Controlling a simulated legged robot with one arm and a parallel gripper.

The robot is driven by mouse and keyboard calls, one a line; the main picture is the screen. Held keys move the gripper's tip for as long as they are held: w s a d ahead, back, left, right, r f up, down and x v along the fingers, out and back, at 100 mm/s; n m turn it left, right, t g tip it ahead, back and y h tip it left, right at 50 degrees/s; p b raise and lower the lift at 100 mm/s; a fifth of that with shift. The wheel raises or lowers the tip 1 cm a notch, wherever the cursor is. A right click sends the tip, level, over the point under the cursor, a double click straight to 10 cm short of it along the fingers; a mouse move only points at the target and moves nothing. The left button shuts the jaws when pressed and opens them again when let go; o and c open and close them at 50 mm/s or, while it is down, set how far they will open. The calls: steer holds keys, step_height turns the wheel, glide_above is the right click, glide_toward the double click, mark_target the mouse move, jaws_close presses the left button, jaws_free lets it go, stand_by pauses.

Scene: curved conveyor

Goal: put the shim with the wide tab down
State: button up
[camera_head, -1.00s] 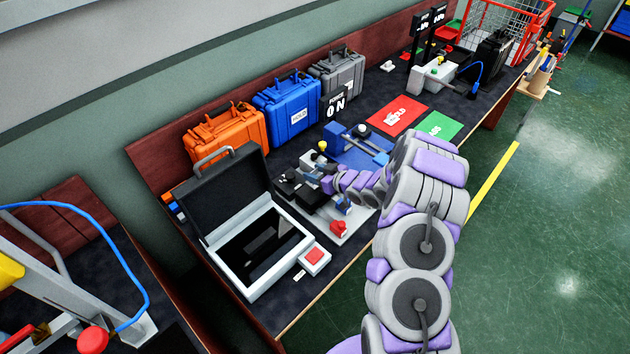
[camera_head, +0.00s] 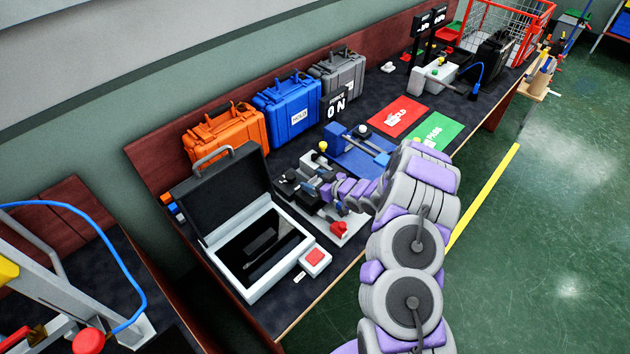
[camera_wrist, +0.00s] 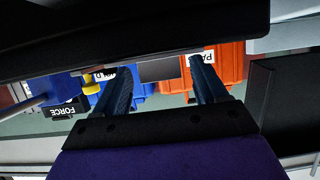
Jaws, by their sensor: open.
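In the head view my gripper (camera_head: 312,193) is low over the bench, among the dark and silver parts of a fixture (camera_head: 348,226). Its fingertips are too small to make out there. I cannot pick out the shim or its wide tab in either view. A broad dark body (camera_wrist: 130,25) crosses the top of the wrist view, close beyond the fingers.
An open silver-and-black case (camera_head: 225,262) stands left of the fixture, with a red button box (camera_head: 315,262) beside it. Orange (camera_head: 228,137), blue (camera_head: 287,110) and grey (camera_head: 340,75) cases line the back. Red HOLD (camera_head: 385,122) and green PASS (camera_head: 447,127) mats lie right.

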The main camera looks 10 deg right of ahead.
steer(key=shift+s+d+r, duration=0.15)
steer(key=shift+r, duration=0.05)
steer(key=p+v, duration=0.2)
steer(key=v, duration=1)
steer(key=d+r+m+g+h, duration=0.1)
steer(key=d+r+g+h, duration=0.2)
steer(key=r+h, duration=0.4)
steer(key=s+d+r+m+g+h, duration=0.1)
steer(key=s+r+m+g+h, duration=0.15)
steer(key=s+r, duration=0.75)
steer(key=s+a+r+m+g, duration=0.1)
steer(key=s+a+r+g, duration=0.1)
steer(key=s, duration=0.9)
steer(key=s+a+r+m+g+y, duration=0.1)
steer(key=s+a+r+g, duration=0.1)
steer(key=s, duration=0.9)
steer(key=s+a+r+m+g, duration=0.2)
steer(key=s+a+r+g, duration=0.1)
steer(key=s, duration=0.8)
steer(key=a+r, duration=0.1)
steer(key=a, duration=0.1)
steer(key=shift+a+r, duration=0.3)
